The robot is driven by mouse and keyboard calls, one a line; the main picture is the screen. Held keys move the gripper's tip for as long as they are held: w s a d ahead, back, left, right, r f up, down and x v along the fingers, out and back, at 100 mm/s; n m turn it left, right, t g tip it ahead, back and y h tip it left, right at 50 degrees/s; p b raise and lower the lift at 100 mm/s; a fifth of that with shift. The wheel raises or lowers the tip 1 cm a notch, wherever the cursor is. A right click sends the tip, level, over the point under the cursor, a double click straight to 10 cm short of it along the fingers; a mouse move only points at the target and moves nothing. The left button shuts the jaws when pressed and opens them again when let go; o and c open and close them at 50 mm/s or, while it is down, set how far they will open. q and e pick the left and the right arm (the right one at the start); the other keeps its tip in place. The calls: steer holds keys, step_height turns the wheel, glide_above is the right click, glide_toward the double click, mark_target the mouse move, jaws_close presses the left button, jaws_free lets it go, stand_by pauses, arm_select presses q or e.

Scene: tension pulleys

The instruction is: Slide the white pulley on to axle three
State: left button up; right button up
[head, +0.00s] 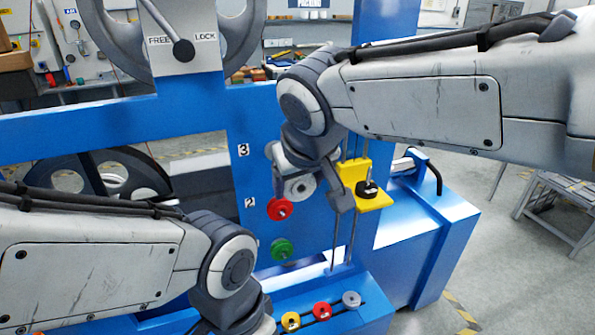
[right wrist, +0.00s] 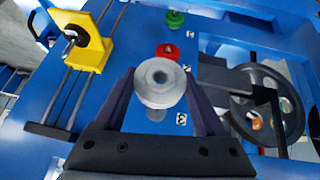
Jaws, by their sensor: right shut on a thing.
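The white pulley (head: 299,186) is between the fingers of my right gripper (head: 307,190), which is shut on it in front of the blue panel. In the right wrist view, the white pulley (right wrist: 160,80) faces the camera between the two dark fingers. A grey stub (right wrist: 156,114), which looks like axle three, shows partly behind the pulley near the label 3 (right wrist: 181,118). I cannot tell whether the pulley touches it. In the head view, the label 3 (head: 243,150) is left of the gripper. My left wrist is at the bottom edge and its fingertips are out of frame.
A red pulley (head: 279,209) and a green pulley (head: 282,249) sit on the panel below. A yellow bracket (head: 362,180) on vertical rods stands close right of my right gripper.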

steer(key=w+a+p, duration=0.2)
steer(key=w, duration=0.4)
steer(key=shift+w+a, duration=0.2)
stand_by(1.6)
steer(key=shift+w, duration=0.25)
steer(key=shift+w+a+p, duration=0.2)
steer(key=shift+w+p, duration=0.05)
steer(key=shift+w, duration=0.3)
steer(key=shift+w+a+p, duration=0.2)
steer(key=shift+w+p, duration=0.05)
steer(key=shift+w, duration=0.4)
steer(key=shift+f, duration=0.1)
steer(key=shift+w+a, duration=0.1)
steer(key=shift+w, duration=0.1)
stand_by(0.4)
